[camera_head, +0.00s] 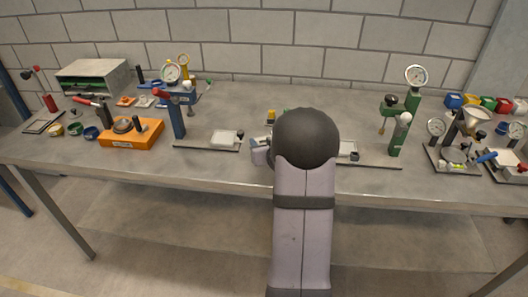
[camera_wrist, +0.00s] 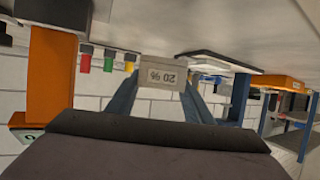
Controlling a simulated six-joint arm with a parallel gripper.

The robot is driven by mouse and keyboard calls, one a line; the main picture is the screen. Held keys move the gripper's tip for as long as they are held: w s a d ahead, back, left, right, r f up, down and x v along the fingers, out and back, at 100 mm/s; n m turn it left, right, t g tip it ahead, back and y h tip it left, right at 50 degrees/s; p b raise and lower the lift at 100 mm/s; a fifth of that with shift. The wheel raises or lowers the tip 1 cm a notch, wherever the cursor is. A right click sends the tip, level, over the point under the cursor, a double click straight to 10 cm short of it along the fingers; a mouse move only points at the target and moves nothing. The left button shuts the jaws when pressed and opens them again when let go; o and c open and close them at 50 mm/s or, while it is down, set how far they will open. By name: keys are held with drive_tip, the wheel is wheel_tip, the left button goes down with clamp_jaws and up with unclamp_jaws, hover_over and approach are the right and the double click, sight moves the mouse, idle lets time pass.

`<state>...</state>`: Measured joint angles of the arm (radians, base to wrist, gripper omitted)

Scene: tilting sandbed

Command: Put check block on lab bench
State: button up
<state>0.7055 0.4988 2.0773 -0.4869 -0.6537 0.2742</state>
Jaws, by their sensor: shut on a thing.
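The check block (camera_wrist: 162,75) is a small pale grey block marked "20 %", which reads upside down in the wrist view. My gripper (camera_wrist: 160,92) is shut on it, with a blue-grey finger on each side. The lab bench (camera_head: 240,100) is a long grey table against the brick wall; its surface also fills the upper part of the wrist view (camera_wrist: 225,25), which is upside down. In the head view my arm hides most of the gripper and the block near the bench's front middle. Whether the block touches the bench, I cannot tell.
Left of my arm stand a blue-posted stand (camera_head: 177,118) with a pale plate (camera_head: 224,139) and an orange box (camera_head: 132,133). To the right are a green gauge stand (camera_head: 412,120) and a funnel rig (camera_head: 470,125). Bare bench lies behind my arm.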

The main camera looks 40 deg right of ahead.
drive_tip(key=shift+f, duration=1.95)
drive_tip(key=shift+f, duration=0.1)
drive_tip(key=shift+f, duration=0.15)
drive_tip(key=o, duration=1.3)
drive_tip(key=shift+s+r, duration=0.1)
drive_tip(key=shift+r, duration=0.15)
drive_tip(key=b+v, duration=0.1)
drive_tip(key=v, duration=1)
drive_tip(key=shift+s+a+r, duration=0.1)
drive_tip(key=shift+s+a, duration=0.15)
drive_tip(key=shift+s, duration=0.05)
